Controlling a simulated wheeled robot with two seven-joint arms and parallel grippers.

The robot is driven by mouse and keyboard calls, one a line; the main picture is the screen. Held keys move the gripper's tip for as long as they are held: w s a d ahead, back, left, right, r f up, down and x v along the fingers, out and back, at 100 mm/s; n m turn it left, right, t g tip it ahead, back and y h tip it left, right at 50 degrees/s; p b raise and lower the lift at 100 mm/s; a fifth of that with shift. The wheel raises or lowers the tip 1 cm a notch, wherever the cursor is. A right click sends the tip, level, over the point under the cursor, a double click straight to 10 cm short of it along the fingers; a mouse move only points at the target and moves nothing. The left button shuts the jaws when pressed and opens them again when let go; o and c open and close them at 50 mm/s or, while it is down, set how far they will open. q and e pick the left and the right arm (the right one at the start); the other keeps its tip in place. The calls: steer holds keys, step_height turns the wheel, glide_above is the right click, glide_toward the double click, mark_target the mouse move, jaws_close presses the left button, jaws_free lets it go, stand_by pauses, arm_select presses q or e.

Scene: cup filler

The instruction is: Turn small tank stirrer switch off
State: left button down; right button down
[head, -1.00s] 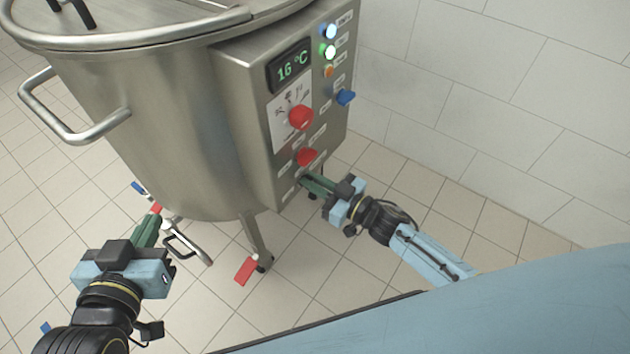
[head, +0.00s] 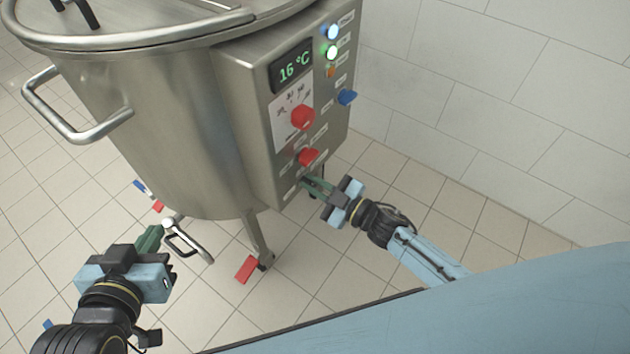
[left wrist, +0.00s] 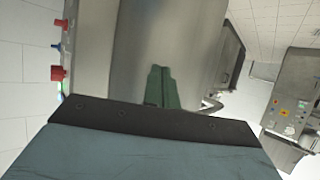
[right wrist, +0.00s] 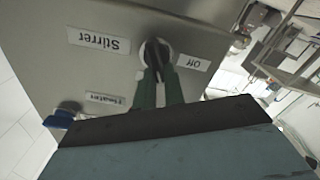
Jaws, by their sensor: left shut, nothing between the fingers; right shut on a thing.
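The steel tank (head: 165,110) carries a control panel (head: 255,120) on its right side. My right gripper (head: 305,183) is at the panel's bottom, below the lower red knob (head: 308,156). In the right wrist view, its green fingers are shut on the stirrer switch (right wrist: 153,50), a dark knob on a pale round base. The Stirrer label (right wrist: 98,40) and the Off label (right wrist: 193,62) flank it, upside down. The fingers partly hide the switch, so I cannot read its exact setting. My left gripper (head: 154,231) is shut and empty, low beside the tank.
The panel has a 16 °C display (head: 292,66), a larger red knob (head: 302,117), a blue knob (head: 347,97) and lit lamps (head: 332,42). A metal valve handle (head: 187,241) is close to my left gripper. The wall (head: 480,90) stands at the right.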

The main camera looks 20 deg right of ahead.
steer(key=n, duration=0.5)
steer(key=shift+s+a+f+n+b, duration=0.25)
steer(key=shift+f+n+b, duration=0.05)
steer(key=shift+f+b, duration=0.1)
steer(key=n, duration=0.2)
steer(key=n+b, duration=0.1)
steer(key=n, duration=0.2)
steer(key=shift+a+f+n+b, duration=0.1)
steer(key=shift+f+n+b, duration=0.2)
steer(key=shift+f, duration=0.1)
arm_select(q)
step_height(320, 180, up, 11)
steer(key=w+d+t+h, duration=0.1)
steer(key=d+t+h, duration=0.1)
steer(key=t, duration=0.5)
steer(key=shift+w+d+t+h, duration=0.25)
steer(key=shift+d+t+h, duration=0.15)
steer(key=shift+h, duration=0.1)
arm_select(e)
steer(key=shift+s+n, duration=0.1)
steer(key=shift+n, duration=0.7)
arm_select(q)
steer(key=shift+r, duration=0.1)
arm_select(e)
steer(key=c, duration=1.5)
jaws_free()
